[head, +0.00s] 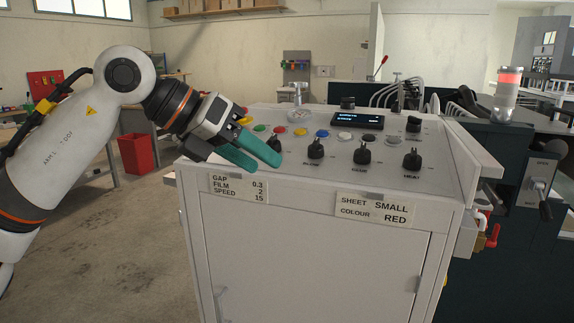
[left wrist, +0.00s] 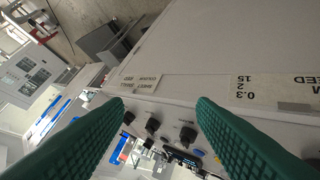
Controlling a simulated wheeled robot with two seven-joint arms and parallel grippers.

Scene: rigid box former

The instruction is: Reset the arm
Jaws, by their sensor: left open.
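My left gripper (head: 264,162) reaches in from the left in the head view, over the front left part of the white machine's control panel (head: 290,165). Its two green fingers are apart, with nothing seen between them. In the left wrist view the open fingers (left wrist: 160,104) frame the panel's black knobs (left wrist: 152,125) and part of the cabinet's front. The fingers hide part of the panel's left side in the head view. I cannot tell whether they touch it. My right gripper is not in view.
The panel carries black knobs (head: 315,148), coloured buttons (head: 300,132) and a small display (head: 357,118). Labels read GAP, FILM, SPEED (head: 238,189) and SHEET SMALL, COLOUR RED (head: 373,209). A red-topped signal light (head: 509,80) stands right. Open floor lies left, near a red bin (head: 138,153).

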